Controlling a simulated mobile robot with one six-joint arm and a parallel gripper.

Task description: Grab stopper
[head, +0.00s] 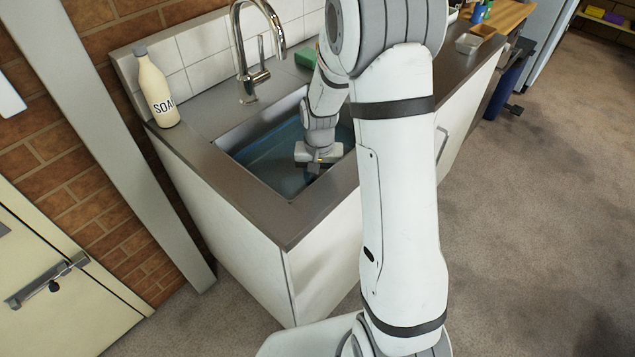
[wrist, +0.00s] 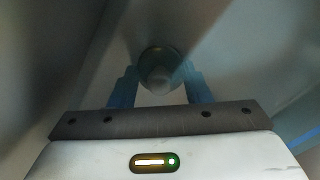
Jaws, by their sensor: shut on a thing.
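The stopper (wrist: 158,68) shows in the wrist view as a small round dark piece with a paler knob, between the two blue fingers of my gripper (wrist: 160,86). The fingers are shut on it from both sides. In the head view my gripper (head: 318,166) is down inside the sink (head: 262,160), which holds bluish water. The stopper and fingertips are hidden in the head view by the gripper body and the water. I cannot tell whether the stopper is seated in the drain or lifted.
A metal tap (head: 250,72) stands behind the sink. A cream soap bottle (head: 157,92) stands at the counter's left corner. A green sponge-like block (head: 306,58) lies behind my arm. The grey counter rim (head: 290,222) surrounds the basin closely.

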